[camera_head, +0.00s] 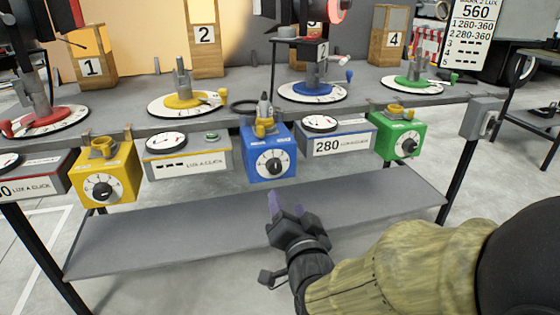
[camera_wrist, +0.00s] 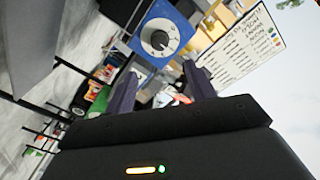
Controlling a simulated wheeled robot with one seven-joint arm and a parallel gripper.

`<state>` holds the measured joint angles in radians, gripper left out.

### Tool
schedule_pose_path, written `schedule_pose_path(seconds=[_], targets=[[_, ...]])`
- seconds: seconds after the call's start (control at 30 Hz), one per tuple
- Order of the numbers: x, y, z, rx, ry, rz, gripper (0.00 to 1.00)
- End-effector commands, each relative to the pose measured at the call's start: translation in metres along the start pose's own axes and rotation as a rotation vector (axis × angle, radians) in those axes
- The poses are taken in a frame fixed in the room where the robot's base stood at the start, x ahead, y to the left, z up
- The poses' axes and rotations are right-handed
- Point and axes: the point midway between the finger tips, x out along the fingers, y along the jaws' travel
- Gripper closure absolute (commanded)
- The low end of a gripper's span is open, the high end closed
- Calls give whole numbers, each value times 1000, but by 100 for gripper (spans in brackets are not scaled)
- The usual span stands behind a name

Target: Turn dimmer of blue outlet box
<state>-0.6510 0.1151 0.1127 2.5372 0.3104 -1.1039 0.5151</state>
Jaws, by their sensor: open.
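The blue outlet box (camera_head: 267,152) hangs at the front edge of the table, in the middle of the head view. Its dimmer (camera_head: 275,164) is a dark round knob on a white dial on the front face. In the wrist view the box (camera_wrist: 176,17) is at the top, with the dimmer (camera_wrist: 159,38) facing the camera. My gripper (camera_head: 285,203) is below and in front of the blue box, apart from it. In the wrist view my gripper (camera_wrist: 163,88) has its two fingers spread, with the dimmer beyond and above the gap between them.
A yellow box (camera_head: 112,185) hangs to the left and a green box (camera_head: 399,127) to the right. A meter reading 280 (camera_head: 338,142) sits beside the blue box. The lower shelf (camera_head: 150,238) is bare. The space in front of the dimmer looks clear.

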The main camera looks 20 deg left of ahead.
Motion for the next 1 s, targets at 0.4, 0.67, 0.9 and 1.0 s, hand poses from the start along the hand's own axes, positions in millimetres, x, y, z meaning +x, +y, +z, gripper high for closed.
schedule_pose_path(seconds=[0.4,0.67,0.9,1.0], targets=[[24,-3,-4,-1,-1,3,45],[33,-3,-4,0,-1,4,45],[40,-3,-4,-1,-1,4,45],[42,-3,-4,-1,0,3,45]])
